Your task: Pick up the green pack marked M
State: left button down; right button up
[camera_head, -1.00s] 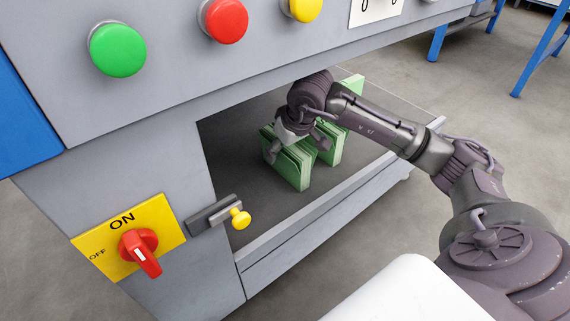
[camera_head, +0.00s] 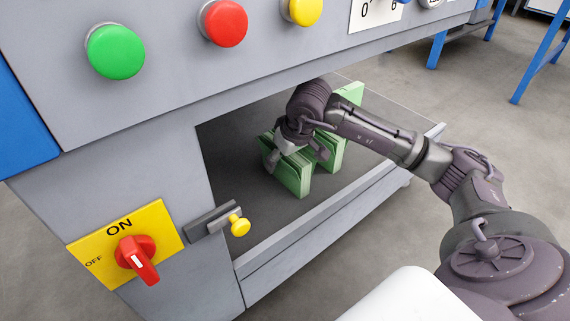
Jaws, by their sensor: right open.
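The nearer green pack (camera_head: 293,178) is below and beside my right gripper. The farther green pack (camera_head: 349,97) is partly hidden behind my right arm. No M marking can be read on either pack. My right gripper (camera_head: 294,157) is open, pointing down, with its fingers at the top of the nearer pack, one finger on each side of it as far as I can tell. My left gripper is not in view.
The grey machine panel with green (camera_head: 115,52), red (camera_head: 223,23) and yellow buttons hangs over the bay. A raised grey rail (camera_head: 300,226) edges the bay in front.

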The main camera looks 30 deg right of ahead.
grip_shut()
jog(key=shift+r, duration=0.2)
dwell(0.3)
